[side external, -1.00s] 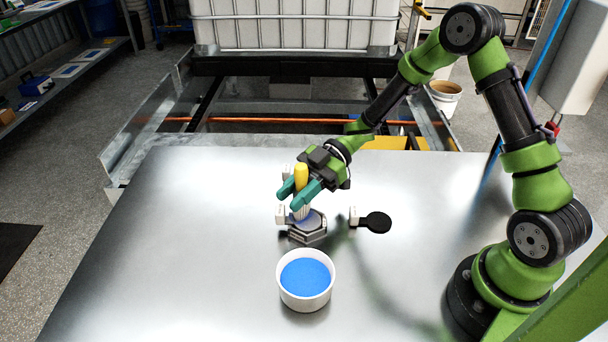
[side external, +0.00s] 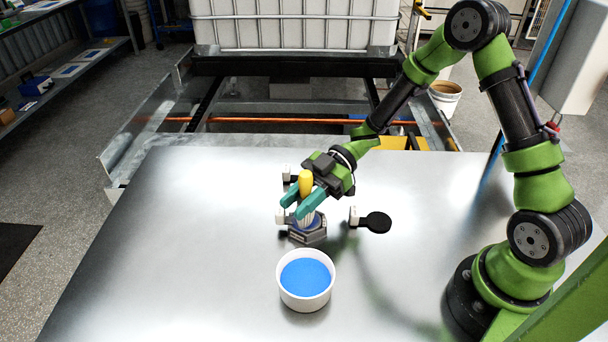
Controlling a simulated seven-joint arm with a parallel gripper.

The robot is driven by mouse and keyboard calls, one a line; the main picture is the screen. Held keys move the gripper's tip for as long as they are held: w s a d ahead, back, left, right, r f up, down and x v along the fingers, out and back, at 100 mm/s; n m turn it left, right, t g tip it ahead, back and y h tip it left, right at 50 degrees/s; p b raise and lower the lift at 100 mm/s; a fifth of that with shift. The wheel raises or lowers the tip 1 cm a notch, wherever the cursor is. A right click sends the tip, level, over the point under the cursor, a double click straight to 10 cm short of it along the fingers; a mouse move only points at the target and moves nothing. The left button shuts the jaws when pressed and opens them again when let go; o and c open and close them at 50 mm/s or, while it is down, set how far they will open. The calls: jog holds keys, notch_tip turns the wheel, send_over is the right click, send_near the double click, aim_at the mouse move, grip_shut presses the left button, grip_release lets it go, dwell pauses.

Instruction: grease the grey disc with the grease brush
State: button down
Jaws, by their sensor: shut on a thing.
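My gripper (side external: 296,206) has teal fingers shut on the grease brush (side external: 305,182), which has a yellow handle and stands nearly upright. The brush's pale bristle end is low over the grey disc (side external: 319,225), on a dark hexagonal base (side external: 308,237) in the middle of the table. The brush and fingers hide part of the disc. Blue shows around the bristle end and the disc's top. I cannot tell whether the bristles touch the disc. A white tub (side external: 305,302) of blue grease stands in front of the base.
A black round paddle (side external: 376,222) with a white block (side external: 353,216) lies right of the base. Small white blocks stand by the base's left (side external: 281,216) and behind it (side external: 286,173). The metal table (side external: 170,260) is clear to the left.

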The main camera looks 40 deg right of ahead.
jog(key=shift+s+d, duration=0.2)
jog(key=shift+w+d, duration=0.8)
jog(key=shift+w, duration=0.1)
jog(key=shift+s+d, duration=0.1)
jog(key=shift+s+d, duration=0.4)
jog(key=shift+s, duration=0.05)
